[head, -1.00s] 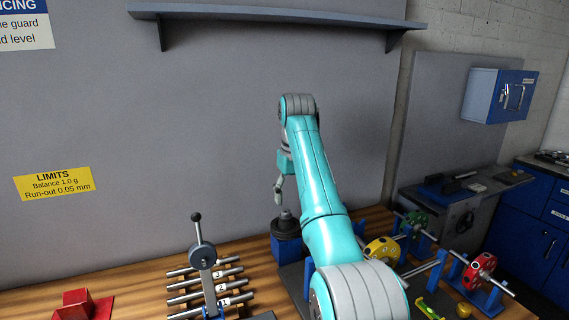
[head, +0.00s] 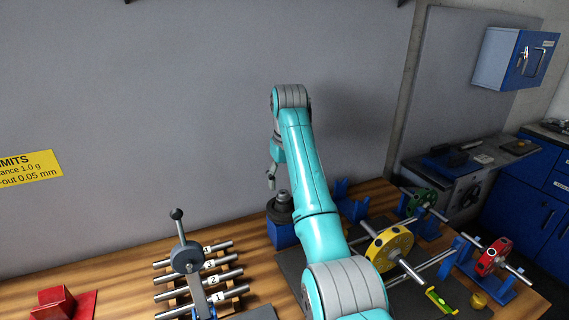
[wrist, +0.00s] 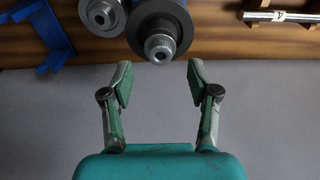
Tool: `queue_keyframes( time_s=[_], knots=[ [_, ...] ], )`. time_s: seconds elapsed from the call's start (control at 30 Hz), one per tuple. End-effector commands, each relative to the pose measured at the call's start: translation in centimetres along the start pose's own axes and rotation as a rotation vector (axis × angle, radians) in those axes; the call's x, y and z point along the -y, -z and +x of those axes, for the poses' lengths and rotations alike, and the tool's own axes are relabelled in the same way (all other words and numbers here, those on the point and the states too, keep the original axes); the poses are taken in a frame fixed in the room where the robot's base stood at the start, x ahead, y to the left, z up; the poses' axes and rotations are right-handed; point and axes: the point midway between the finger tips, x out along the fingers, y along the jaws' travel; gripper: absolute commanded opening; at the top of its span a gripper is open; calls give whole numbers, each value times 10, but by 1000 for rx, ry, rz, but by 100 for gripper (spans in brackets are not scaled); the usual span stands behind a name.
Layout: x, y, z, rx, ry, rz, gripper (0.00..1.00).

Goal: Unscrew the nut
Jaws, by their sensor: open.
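A round grey metal piece, which looks like the nut (wrist: 158,47), sits at the centre of a dark round flange (wrist: 176,22) in the wrist view. In the head view the dark flange (head: 281,206) stands on a blue block (head: 283,236) on the bench; the nut itself is too small to tell there. My gripper (wrist: 157,80) is open and empty, its two fingers spread to either side below the nut in the wrist picture, not touching it. In the head view my gripper (head: 271,182) is just above and left of the flange, partly hidden by my arm.
Numbered metal rods (head: 215,282) and a lever tool (head: 188,258) are left of the block. A yellow rotor (head: 389,247) rests on rails at right, with a red rotor (head: 492,257) and a green one (head: 423,201) beyond. A red block (head: 52,302) lies front left.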

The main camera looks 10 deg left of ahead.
Motion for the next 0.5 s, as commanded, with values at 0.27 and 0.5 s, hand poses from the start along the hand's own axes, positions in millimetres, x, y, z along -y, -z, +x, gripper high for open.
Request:
queue_keyframes(
  time_s=[0.27, 0.5],
  knots=[
    [4, -9, 29, 0, 0, -2, 60],
    [4, -10, 33, 0, 0, -2, 60]
  ],
)
